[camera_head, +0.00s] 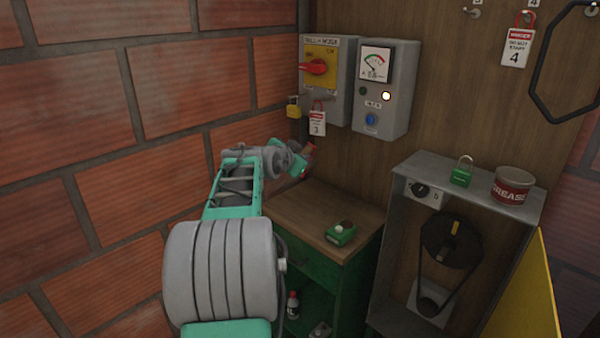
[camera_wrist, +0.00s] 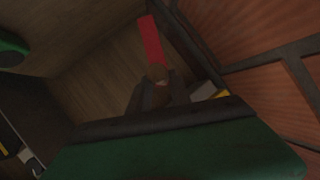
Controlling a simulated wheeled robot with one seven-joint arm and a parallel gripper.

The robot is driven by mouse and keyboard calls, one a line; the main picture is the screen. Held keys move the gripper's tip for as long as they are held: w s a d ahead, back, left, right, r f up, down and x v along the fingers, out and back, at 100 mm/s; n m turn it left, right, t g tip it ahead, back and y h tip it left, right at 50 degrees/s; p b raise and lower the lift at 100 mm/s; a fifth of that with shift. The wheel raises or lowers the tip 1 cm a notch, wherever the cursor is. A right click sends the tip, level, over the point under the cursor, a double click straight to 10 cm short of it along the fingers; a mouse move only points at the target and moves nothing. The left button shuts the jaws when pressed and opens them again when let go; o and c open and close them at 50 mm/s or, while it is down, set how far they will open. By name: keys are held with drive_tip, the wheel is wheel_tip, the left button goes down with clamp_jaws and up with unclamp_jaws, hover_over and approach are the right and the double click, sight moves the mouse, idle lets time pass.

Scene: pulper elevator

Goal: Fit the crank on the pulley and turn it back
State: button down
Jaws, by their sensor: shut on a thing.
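My gripper (camera_head: 304,160) is at the left back, over the wooden bench top and in front of the wall corner. It is shut on what looks like the crank, a piece with a brown grip (camera_wrist: 158,73) and a flat red bar (camera_wrist: 152,40) in the wrist view. Only part of it shows between the dark fingers, and in the head view it is small and partly hidden. The black pulley (camera_head: 450,240) is in the open housing at the right, apart from my gripper. A yellow piece (camera_head: 454,229) shows at its middle, and a belt runs down to a lower wheel.
A yellow door (camera_head: 526,300) stands open at the housing's right. A grease can (camera_head: 513,185) and green padlock (camera_head: 461,172) stand on top. A green object (camera_head: 341,234) lies on the bench (camera_head: 290,207). A switch box (camera_head: 320,72) and meter box (camera_head: 385,88) hang above; a brick wall bounds the left.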

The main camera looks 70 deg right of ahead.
drive_tip(key=w+d+f, duration=0.1)
drive_tip(key=d+f, duration=0.2)
drive_tip(key=f, duration=0.5)
drive_tip(key=shift+w+d+p, duration=0.25)
drive_tip(key=shift+d+p, duration=0.15)
drive_tip(key=shift+f, duration=0.1)
